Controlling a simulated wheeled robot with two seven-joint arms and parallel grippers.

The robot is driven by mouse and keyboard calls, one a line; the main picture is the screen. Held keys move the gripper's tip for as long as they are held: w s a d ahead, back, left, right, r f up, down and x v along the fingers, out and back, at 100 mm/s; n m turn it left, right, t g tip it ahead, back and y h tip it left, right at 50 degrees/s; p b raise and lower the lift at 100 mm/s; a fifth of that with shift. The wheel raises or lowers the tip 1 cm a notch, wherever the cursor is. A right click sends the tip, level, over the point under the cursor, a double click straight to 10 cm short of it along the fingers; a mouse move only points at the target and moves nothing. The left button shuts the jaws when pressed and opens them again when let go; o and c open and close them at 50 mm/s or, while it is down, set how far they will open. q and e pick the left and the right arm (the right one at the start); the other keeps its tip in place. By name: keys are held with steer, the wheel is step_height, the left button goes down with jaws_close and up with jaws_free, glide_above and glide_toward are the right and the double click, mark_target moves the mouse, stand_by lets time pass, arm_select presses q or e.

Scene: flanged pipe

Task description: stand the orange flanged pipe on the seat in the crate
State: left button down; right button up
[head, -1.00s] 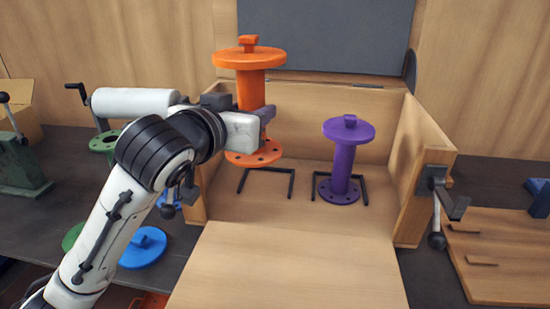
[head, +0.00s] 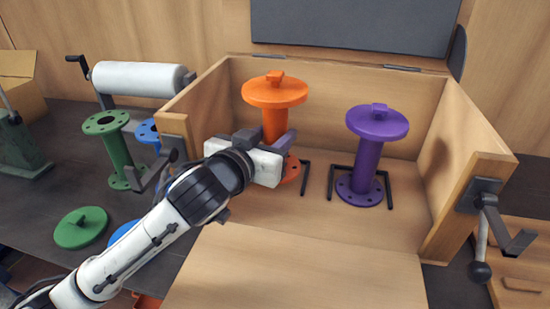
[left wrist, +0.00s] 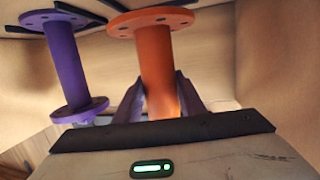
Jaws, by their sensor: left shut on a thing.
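The orange flanged pipe (head: 274,122) is upright inside the wooden crate (head: 330,222), its capped wide flange on top. My left gripper (head: 268,142) is shut around its shaft, and the fingers also show in the left wrist view (left wrist: 161,100). The pipe's holed lower flange (head: 292,168) is partly hidden behind my gripper. The left wrist view shows this flange (left wrist: 150,21) close to the crate floor; I cannot tell whether it touches. The seat, a black bracket (head: 304,180), shows at the flange's right; its left part is hidden. My right gripper is out of view.
A purple flanged pipe (head: 367,165) stands in another black bracket (head: 389,188) to the right. Crate walls rise around both. Clamps sit on the crate's front corners. A green pipe (head: 118,150), green disc (head: 81,228) and white roll (head: 138,77) are outside left.

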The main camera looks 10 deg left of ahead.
arm_select(q)
steer(key=shift+f, duration=2.45)
steer(key=shift+f+b, duration=0.1)
steer(key=shift+b, duration=0.2)
steer(key=c, duration=1.2)
jaws_free()
steer(key=shift+f, duration=0.15)
steer(key=shift+o, duration=0.2)
steer(key=v, duration=1.2)
